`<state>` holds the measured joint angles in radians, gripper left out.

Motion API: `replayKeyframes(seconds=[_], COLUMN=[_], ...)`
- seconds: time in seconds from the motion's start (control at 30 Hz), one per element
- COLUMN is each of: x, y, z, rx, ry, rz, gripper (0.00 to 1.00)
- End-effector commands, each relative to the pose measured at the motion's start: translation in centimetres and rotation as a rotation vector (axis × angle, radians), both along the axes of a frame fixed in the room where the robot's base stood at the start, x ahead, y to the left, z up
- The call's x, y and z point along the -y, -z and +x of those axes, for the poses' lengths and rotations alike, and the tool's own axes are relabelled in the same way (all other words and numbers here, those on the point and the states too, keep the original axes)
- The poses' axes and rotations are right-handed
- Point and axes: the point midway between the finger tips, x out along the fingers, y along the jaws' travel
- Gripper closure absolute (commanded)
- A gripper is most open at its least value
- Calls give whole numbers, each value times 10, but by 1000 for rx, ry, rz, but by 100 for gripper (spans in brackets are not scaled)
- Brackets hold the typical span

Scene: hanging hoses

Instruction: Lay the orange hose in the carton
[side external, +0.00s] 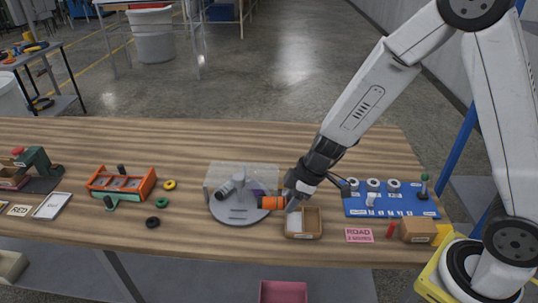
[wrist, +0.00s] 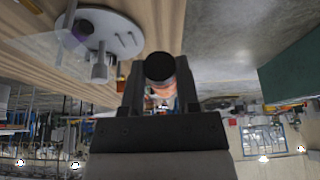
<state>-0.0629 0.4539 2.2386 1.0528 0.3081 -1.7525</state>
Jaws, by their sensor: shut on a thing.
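The orange hose (side external: 271,202) shows as a short orange cylinder with a dark end. My gripper (side external: 290,196) is shut on it and holds it roughly level, at the right edge of the grey round stand. In the wrist view, the hose's black end (wrist: 160,67) faces the camera between the two fingers (wrist: 160,92). The fingers hide part of the hose. An open brown carton (side external: 318,222) with a whitish piece inside sits on the table just below and right of my gripper. Whether the hose touches the stand cannot be told.
The grey round stand (side external: 238,215) has a clear shield and a grey cylinder on it; it also shows in the wrist view (wrist: 118,28). A blue board (side external: 410,205) with white rings is right. A closed brown box (side external: 418,230) stands farther right. The table's front edge is close.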

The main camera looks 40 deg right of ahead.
Motion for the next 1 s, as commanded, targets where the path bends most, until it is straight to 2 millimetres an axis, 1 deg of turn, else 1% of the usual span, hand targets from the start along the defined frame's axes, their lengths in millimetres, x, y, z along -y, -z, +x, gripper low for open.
replayKeyframes(seconds=[0.17,0.27,0.47,0.67,0.8,1.0], x=[0,0,8,25,43,68], y=[3,6,16,30,39,50], z=[10,19,37,51,57,62], rx=[0,0,-2,-3,-3,-1], ry=[-116,-234,-547,-894,-1129,-1384], rz=[0,0,0,0,0,-1], gripper=[100,100,100,100,100,100])
